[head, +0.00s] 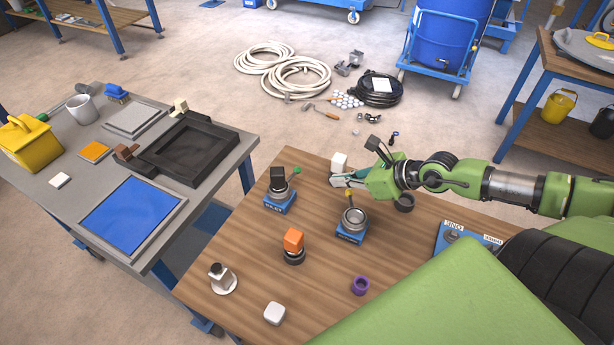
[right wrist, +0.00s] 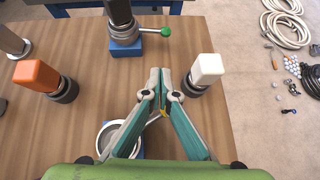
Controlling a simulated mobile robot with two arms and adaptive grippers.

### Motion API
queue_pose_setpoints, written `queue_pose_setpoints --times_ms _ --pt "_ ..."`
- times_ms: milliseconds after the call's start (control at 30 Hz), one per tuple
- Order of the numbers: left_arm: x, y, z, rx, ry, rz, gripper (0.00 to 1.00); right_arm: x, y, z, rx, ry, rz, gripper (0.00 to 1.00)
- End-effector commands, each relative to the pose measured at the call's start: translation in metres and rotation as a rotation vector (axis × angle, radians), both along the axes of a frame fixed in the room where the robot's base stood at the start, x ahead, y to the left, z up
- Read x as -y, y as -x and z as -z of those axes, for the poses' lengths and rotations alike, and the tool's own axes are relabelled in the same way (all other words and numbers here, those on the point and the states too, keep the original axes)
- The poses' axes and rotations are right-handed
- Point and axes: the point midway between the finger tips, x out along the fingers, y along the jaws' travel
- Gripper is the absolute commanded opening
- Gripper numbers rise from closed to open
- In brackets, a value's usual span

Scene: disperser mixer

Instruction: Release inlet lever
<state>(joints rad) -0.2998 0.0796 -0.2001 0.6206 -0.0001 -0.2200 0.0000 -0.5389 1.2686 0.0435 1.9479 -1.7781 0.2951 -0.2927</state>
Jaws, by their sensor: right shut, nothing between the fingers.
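Two metal fittings with levers stand on blue bases on the wooden table; the pictures do not settle which is the inlet lever. One fitting (head: 279,188) has a black top and a green-knobbed lever (right wrist: 165,32). The other, an open round fitting (head: 353,218), has a yellow-tipped lever (head: 348,192), mostly hidden behind my fingers in the right wrist view. My right gripper (head: 334,180) is shut and empty above the table, its fingertips (right wrist: 160,72) between the green knob and a white-topped piece (right wrist: 207,68). My left gripper is out of view.
An orange-topped piece (head: 293,241), a purple ring (head: 360,285), a white block (head: 274,313) and a grey-black piece (head: 221,278) stand on the table (head: 325,265). A grey bench (head: 83,205) with trays stands left. Hoses (head: 283,75) lie on the floor behind.

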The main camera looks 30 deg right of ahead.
Motion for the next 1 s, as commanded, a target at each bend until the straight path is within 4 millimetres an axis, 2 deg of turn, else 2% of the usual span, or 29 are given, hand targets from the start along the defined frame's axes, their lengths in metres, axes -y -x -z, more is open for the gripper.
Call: queue_pose_setpoints --times_ms 267,667,767,1000 --pt "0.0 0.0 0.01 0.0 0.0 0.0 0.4 -0.01 -0.02 0.015 0.005 -0.003 0.001 0.0" --pt "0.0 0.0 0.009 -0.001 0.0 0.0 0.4 -0.03 -0.058 0.044 0.004 -0.005 0.0 0.0" --pt "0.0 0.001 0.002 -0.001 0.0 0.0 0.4 -0.035 -0.07 0.038 0.004 -0.003 0.001 0.0" --pt "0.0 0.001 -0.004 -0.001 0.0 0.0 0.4 -0.043 -0.087 0.037 0.001 -0.001 0.001 0.0"
